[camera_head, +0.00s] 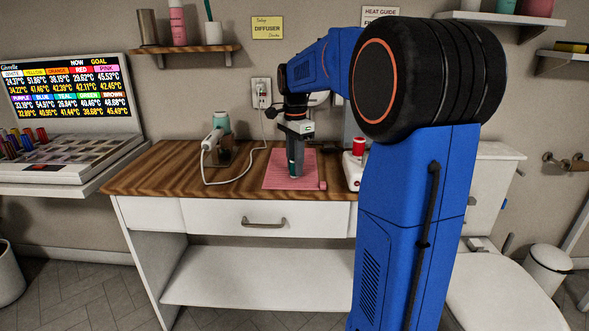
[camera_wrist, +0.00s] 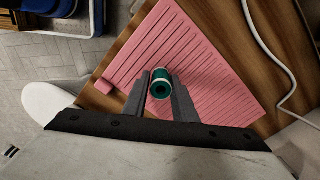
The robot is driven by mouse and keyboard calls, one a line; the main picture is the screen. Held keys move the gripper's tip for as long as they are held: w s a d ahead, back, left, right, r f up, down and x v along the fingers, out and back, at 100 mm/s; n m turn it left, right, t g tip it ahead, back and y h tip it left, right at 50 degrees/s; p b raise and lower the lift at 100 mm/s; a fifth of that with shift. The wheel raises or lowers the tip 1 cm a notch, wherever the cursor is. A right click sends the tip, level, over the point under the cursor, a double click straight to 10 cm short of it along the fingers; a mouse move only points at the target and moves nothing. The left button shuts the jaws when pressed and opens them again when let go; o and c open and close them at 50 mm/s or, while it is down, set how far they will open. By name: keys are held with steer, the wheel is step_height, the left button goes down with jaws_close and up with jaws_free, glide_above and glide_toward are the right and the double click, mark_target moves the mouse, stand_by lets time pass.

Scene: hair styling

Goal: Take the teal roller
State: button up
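The teal roller (camera_wrist: 161,80) shows in the wrist view over the pink mat (camera_wrist: 200,50), with one open end turned towards the camera. My gripper (camera_wrist: 162,84) has a dark finger on each side of the roller. The fingers look close to or touching its sides, but I cannot tell whether they press on it. In the head view, my gripper (camera_head: 295,170) points straight down, low over the pink mat (camera_head: 275,182). The roller is hard to make out there against the dark fingers.
The mat lies on a wooden-topped vanity (camera_head: 150,175). A hairdryer (camera_head: 213,140) with a looping cord stands left of it. A white device with a red roller (camera_head: 359,147) stands to the right. A small pink block (camera_head: 323,185) sits at the mat's right corner.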

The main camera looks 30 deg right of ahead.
jaws_close()
steer(key=shift+r, duration=0.15)
